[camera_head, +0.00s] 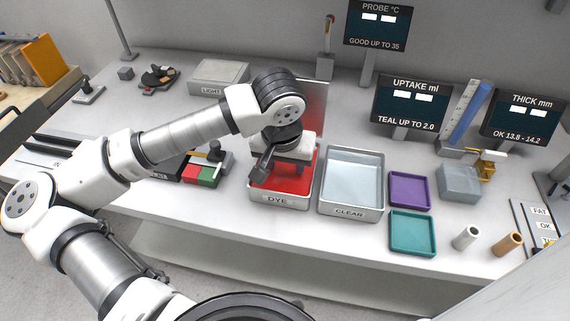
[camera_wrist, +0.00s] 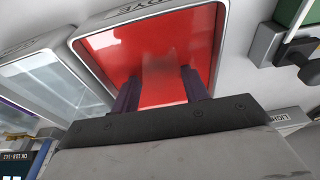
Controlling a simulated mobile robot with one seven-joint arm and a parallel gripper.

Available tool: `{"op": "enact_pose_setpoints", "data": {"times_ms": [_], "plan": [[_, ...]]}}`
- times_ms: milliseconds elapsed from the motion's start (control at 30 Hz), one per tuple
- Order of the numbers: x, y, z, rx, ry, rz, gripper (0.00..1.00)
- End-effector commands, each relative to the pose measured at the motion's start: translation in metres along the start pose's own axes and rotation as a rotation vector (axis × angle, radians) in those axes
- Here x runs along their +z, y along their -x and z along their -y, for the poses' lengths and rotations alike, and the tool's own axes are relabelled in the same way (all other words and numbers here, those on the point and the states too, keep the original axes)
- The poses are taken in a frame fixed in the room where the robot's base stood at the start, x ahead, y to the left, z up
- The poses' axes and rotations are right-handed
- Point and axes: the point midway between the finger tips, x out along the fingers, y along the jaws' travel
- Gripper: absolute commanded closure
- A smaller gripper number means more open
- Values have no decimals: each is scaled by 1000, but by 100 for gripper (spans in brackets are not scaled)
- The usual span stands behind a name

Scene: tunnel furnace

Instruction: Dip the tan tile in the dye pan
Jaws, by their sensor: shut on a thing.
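The dye pan (camera_head: 299,203) stands mid-bench with red liquid in it and a DYE label on its front. It fills much of the wrist view (camera_wrist: 221,50). My gripper (camera_wrist: 158,80) points down into this pan, its two dark fingers apart with a thing between them. That thing, likely the tile (camera_wrist: 159,66), shows only as a blurred reddish-brown shape against the red. Its own colour and outline are unclear, and I cannot tell how deep it sits in the liquid. In the head view the hand and arm hide the held thing.
A CLEAR pan (camera_head: 349,211) stands close to the right of the dye pan. Purple (camera_head: 409,205) and teal (camera_head: 411,252) trays lie beyond it. Red and green blocks (camera_head: 200,176) sit just left. Readout screens (camera_head: 411,104) stand behind. A LIGHT box (camera_head: 218,88) is at back left.

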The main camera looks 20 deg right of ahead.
Motion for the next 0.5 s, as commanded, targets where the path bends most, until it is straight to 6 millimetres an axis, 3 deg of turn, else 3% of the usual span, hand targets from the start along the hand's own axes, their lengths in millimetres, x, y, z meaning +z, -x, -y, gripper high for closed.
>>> {"op": "enact_pose_setpoints", "data": {"times_ms": [500], "plan": [[-10, 43, 0, -2, 0, -1, 78]]}}
